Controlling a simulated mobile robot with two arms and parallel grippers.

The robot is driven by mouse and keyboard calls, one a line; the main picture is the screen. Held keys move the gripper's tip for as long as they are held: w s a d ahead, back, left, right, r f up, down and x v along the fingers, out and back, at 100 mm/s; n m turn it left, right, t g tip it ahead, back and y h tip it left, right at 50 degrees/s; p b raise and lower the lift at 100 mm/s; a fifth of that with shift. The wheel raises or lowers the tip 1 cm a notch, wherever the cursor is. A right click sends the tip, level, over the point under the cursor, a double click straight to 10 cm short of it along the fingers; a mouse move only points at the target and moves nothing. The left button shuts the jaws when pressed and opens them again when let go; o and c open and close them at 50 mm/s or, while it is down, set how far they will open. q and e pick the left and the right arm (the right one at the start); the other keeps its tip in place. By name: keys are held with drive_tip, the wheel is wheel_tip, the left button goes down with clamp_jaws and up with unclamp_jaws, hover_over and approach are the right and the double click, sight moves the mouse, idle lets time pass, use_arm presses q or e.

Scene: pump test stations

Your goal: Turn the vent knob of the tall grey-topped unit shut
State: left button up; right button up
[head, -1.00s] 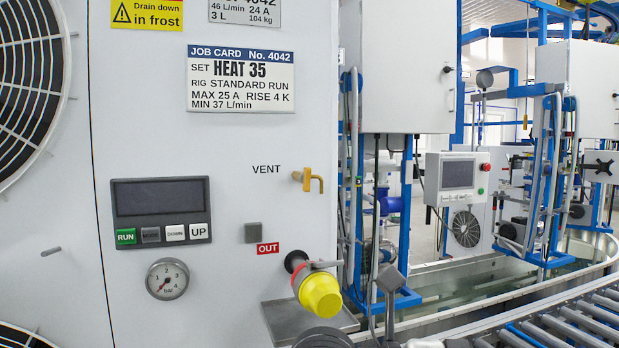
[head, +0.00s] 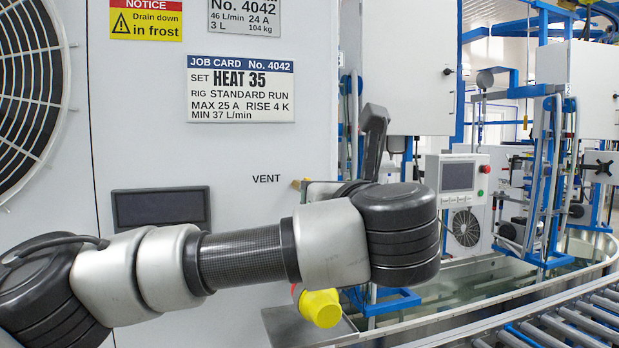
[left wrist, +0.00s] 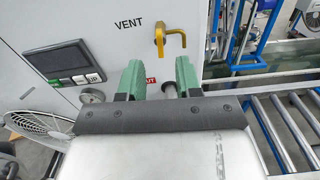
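The vent knob is a small yellow lever on the white front panel of the unit (head: 240,150), beside the word VENT. The unit's top is out of view. My right gripper is not in view.
A yellow-capped outlet (head: 320,308) sticks out below the knob over a grey tray (head: 285,325). A control display (head: 160,208) is on the panel to the left. Blue-framed stations and a roller conveyor (head: 560,325) stand to the right.

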use_arm(q)
drive_tip(key=p+x, duration=0.3)
drive_tip(key=x, duration=0.4)
drive_tip(key=shift+s, duration=0.1)
drive_tip(key=shift+f, duration=0.1)
clamp_jaws()
